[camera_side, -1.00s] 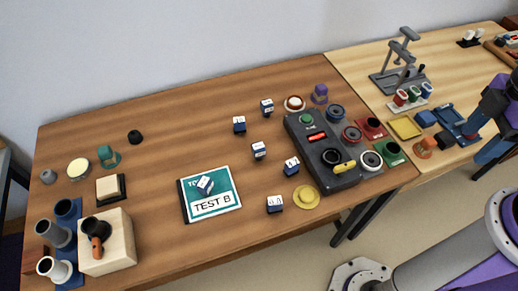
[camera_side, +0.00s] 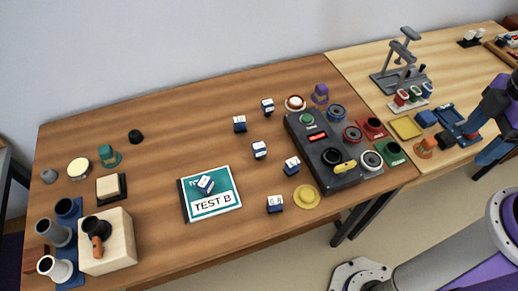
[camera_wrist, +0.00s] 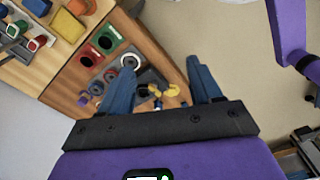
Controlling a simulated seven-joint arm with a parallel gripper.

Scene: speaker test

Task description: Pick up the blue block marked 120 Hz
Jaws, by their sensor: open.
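Several small blue blocks with white, dark-marked tops stand on the brown table in the side view. One is at the back (camera_side: 267,107), one left of it (camera_side: 240,125), one in the middle (camera_side: 260,151), one near the black control box (camera_side: 292,166) and one near the front edge (camera_side: 275,204). Another blue block (camera_side: 205,184) lies on the TEST B board (camera_side: 225,178). The markings are too small to read, so I cannot tell which is 120 Hz. My gripper (camera_wrist: 160,66) is open and empty in the wrist view, well right of these blocks in the side view.
The black control box (camera_side: 318,150) has a red-and-green top and a yellow knob. A yellow disc (camera_side: 306,196) lies beside the front block. Red (camera_side: 371,127) and green (camera_side: 390,152) holders stand at the right end. A wooden box (camera_side: 107,245) is at the left front.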

